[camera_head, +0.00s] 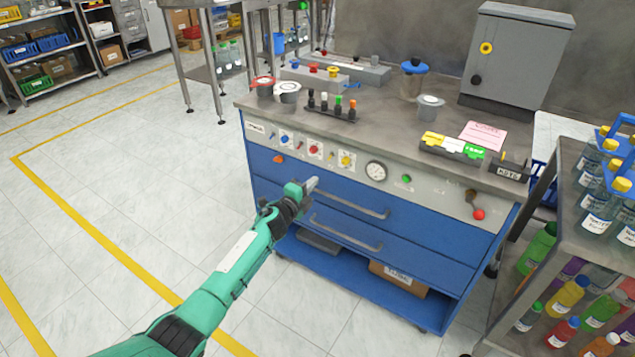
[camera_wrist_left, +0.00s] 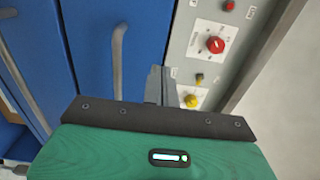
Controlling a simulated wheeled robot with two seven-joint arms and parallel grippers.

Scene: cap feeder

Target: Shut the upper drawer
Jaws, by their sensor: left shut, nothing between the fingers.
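The upper drawer (camera_head: 400,210) is the top blue front of the workbench, just below its grey control panel, with a curved metal bar handle (camera_head: 350,206). Its front also shows in the left wrist view (camera_wrist_left: 145,40), with the handle (camera_wrist_left: 118,60) beside my fingers. It looks close to flush with the panel; I cannot tell whether a small gap remains. My left gripper (camera_head: 311,185) is shut and empty, its fingertips in front of the drawer near the handle's left end. In the wrist view the fingers (camera_wrist_left: 160,82) overlap the drawer's panel-side edge; contact is unclear. My right gripper is out of view.
The lower drawer (camera_head: 400,250) has a similar handle (camera_head: 345,234) and looks closed. The control panel (camera_head: 330,152) carries knobs and a gauge (camera_head: 376,171). An open shelf below holds a cardboard box (camera_head: 398,275). A bottle rack (camera_head: 570,190) stands at right. Floor at left is clear.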

